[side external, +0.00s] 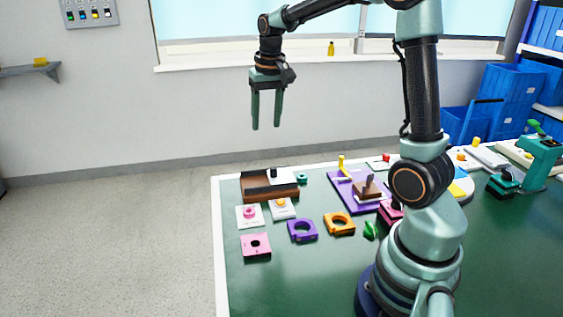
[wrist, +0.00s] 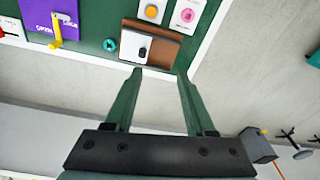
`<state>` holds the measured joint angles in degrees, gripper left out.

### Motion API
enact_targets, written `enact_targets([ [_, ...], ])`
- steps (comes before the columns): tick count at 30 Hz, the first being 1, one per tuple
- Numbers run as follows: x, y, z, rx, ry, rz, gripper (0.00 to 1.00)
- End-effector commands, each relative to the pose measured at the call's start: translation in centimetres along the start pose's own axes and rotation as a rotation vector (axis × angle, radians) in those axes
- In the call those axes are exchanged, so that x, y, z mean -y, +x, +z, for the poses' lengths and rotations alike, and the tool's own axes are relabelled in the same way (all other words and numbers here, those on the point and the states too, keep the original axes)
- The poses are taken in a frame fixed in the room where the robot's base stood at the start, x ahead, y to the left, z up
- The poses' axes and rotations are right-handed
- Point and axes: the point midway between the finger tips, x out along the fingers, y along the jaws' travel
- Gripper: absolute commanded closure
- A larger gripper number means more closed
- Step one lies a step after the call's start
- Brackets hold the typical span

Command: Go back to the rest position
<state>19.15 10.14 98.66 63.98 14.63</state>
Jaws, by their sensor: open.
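My gripper (side external: 266,118) hangs in the air with its fingers pointing down, well above the far left part of the green table (side external: 300,270). Its two green fingers are apart with nothing between them. In the wrist view my gripper (wrist: 160,72) also shows spread and empty. The rotary switch scene has a brown block with a white plate and dark knob (side external: 272,176) at the table's far left edge. It also shows in the wrist view, as a white plate with a dark knob (wrist: 142,50), beyond the fingertips. My gripper touches nothing.
Purple (side external: 303,230) and orange (side external: 339,223) ring pieces, a pink square (side external: 256,245) and button plates lie on the table. A purple board (side external: 352,188) with a yellow lever stands further back. Blue bins (side external: 510,88) are at the right. Air around my gripper is clear.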

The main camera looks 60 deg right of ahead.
Motion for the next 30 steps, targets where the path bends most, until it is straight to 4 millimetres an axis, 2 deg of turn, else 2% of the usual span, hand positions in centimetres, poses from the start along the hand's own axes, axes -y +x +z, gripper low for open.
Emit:
enact_targets([
  [3,1.7,-2.2,3.0,-0.062,-0.102,-0.025,0.45],
  [9,3.6,-4.4,8.1,-0.160,-0.266,-0.065,0.45],
  [18,4.9,-5.0,15.0,-0.298,-0.488,-0.126,0.45],
  [24,5.1,-4.5,17.2,-0.344,-0.562,-0.146,0.45],
  [30,5.1,-4.4,17.5,-0.350,-0.573,-0.149,0.45],
])
